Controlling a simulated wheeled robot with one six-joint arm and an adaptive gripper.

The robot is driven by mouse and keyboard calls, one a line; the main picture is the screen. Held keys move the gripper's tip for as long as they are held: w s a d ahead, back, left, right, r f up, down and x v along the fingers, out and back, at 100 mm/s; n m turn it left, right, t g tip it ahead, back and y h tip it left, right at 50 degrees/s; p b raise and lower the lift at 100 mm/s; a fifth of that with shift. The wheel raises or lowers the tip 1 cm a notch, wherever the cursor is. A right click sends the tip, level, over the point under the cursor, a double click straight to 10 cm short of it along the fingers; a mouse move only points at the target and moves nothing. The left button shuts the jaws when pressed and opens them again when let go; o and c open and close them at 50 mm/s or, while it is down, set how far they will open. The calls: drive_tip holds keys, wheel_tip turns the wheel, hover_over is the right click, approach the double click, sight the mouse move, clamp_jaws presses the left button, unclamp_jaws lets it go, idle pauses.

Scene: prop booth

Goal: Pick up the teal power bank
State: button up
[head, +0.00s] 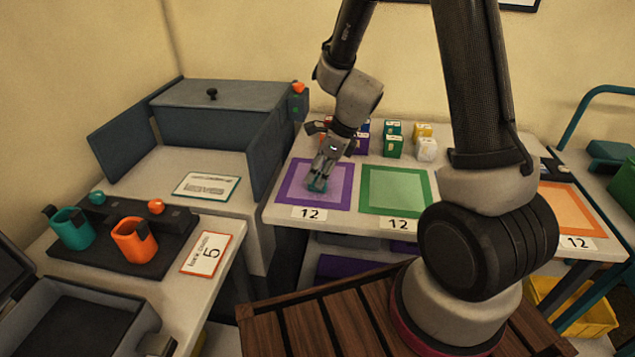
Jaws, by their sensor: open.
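A small teal object (317,185), which looks like the teal power bank, lies on the purple-bordered mat (289,195) on the white table. Only a small part of it shows below my gripper. My gripper (319,176) points down over it, with its fingers open and close around or just above it. I cannot tell whether the fingers touch it. My gripper hides the object's upper part.
Several small coloured boxes (393,146) stand behind the mats. A green-bordered mat (372,205) lies to the right, an orange one (557,215) farther right. At left are a grey box with open doors (225,120) and a rack with a teal cup (72,230) and orange cup (134,243).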

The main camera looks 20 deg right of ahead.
drive_tip(key=shift+x, duration=0.9)
clamp_jaws()
